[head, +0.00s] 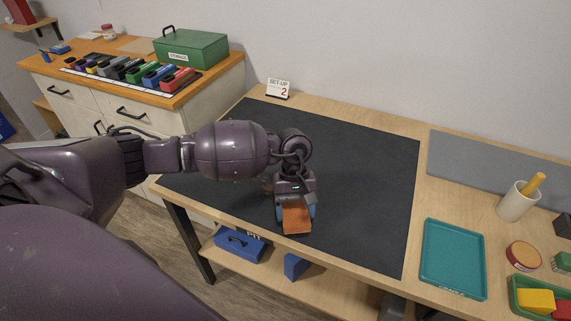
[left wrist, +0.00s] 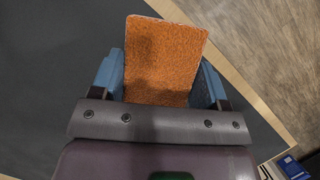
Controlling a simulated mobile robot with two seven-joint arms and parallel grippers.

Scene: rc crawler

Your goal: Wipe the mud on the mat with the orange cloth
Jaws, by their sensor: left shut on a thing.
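The orange cloth (head: 297,222) is held in my left gripper (head: 295,208), over the front part of the dark mat (head: 365,190). In the left wrist view the cloth (left wrist: 163,55) is a flat orange rectangle between the two blue fingers of the left gripper (left wrist: 160,82). I cannot tell whether the cloth touches the mat. My right gripper is in neither view.
A teal tray (head: 453,259), a white cup (head: 517,202) and a round red-rimmed tin (head: 523,256) stand right of the mat. A "SET-UP 2" sign (head: 278,89) stands behind it. A side bench (head: 205,85) holds a green box (head: 191,50). The mat's right half is clear.

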